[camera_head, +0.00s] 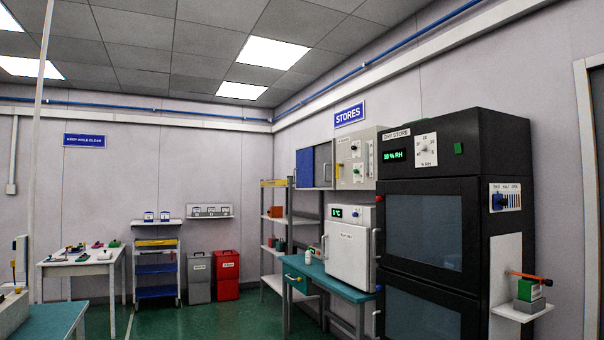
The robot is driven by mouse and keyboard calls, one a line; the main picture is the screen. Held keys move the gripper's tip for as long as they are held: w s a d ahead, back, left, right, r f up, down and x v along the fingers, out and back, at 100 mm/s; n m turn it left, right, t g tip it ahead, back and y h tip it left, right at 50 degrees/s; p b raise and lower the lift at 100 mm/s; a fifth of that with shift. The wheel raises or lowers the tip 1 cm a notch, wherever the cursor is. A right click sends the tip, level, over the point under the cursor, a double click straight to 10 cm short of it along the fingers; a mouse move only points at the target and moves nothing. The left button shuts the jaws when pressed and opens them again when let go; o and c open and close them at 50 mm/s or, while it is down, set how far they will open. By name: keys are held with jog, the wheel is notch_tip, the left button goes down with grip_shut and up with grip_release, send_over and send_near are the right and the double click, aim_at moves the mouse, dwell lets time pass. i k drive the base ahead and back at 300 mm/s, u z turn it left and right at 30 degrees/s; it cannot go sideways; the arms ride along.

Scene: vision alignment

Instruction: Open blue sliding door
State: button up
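A blue sliding door (305,168) covers the left part of a wall-height cabinet in the middle of the view, under the STORES sign. To the right of the blue panel is a darker grey section (321,158); I cannot tell whether it is a second panel or an opening. The cabinet is small in the picture and seen at an angle. My gripper is not in view.
A green-topped bench (335,284) with a white oven-like unit (349,250) stands below the cabinet. A tall black dry-store cabinet (430,190) is at right. A shelf rack (275,225) stands left of the bench. Green floor (190,322) is clear in front.

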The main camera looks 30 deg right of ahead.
aim_at(305, 168)
jog(key=z, duration=0.1)
jog(key=i, duration=0.6)
jog(key=z, duration=0.35)
jog(key=i, duration=1.65)
jog(key=z, duration=0.4)
jog(key=i, duration=3.55)
jog(key=u, duration=0.45)
jog(key=i, duration=1.45)
jog(key=u, duration=0.25)
